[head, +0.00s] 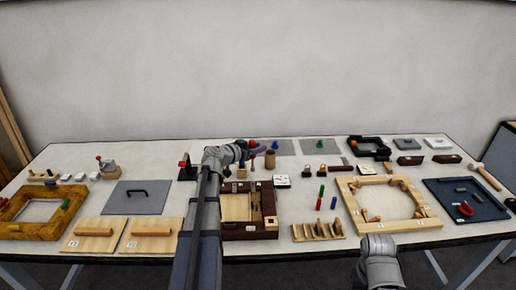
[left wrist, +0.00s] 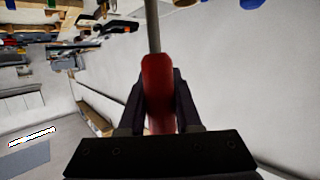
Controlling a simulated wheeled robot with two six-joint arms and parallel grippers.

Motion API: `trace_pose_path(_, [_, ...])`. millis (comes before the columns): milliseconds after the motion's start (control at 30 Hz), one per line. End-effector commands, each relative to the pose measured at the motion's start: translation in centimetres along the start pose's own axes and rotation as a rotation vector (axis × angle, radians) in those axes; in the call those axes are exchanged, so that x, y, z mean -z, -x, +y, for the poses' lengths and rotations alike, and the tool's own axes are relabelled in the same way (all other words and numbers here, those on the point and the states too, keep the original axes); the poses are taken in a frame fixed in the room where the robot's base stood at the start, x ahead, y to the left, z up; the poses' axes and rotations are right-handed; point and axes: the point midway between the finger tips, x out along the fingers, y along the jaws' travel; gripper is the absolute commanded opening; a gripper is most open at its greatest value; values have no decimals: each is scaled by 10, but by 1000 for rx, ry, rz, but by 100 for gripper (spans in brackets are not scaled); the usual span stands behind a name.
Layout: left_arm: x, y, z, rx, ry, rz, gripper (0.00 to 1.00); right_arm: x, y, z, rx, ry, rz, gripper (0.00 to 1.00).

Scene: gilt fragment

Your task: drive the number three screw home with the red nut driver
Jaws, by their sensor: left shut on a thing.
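My left gripper (left wrist: 158,100) is shut on the red handle of the nut driver (left wrist: 157,80). The handle sits between both fingers, and a thin grey shaft runs out past the fingertips to the picture's top edge. In the head view my left gripper (head: 250,150) is over the back middle of the table, with a small spot of the red handle showing. The driver's tip is not clear in either view. I cannot make out which thing is the number three screw. My right gripper does not show; only part of my right arm appears at the bottom.
A dark red box (head: 232,233) stands at the table's front middle, partly behind my left arm. Right of it are a small wooden rack (head: 318,231), a pale wooden frame (head: 352,207) and a blue tray (head: 485,190). A gilt frame (head: 15,228) lies far left.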

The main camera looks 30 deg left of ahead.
Motion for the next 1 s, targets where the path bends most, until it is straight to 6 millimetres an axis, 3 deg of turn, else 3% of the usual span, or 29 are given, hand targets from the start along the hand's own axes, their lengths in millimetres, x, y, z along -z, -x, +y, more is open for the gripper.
trace_pose_path(467, [-7,-2,0,0,0,0,0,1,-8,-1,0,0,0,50])
trace_pose_path(1000, [-36,-11,0,0,0,0,0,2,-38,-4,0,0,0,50])
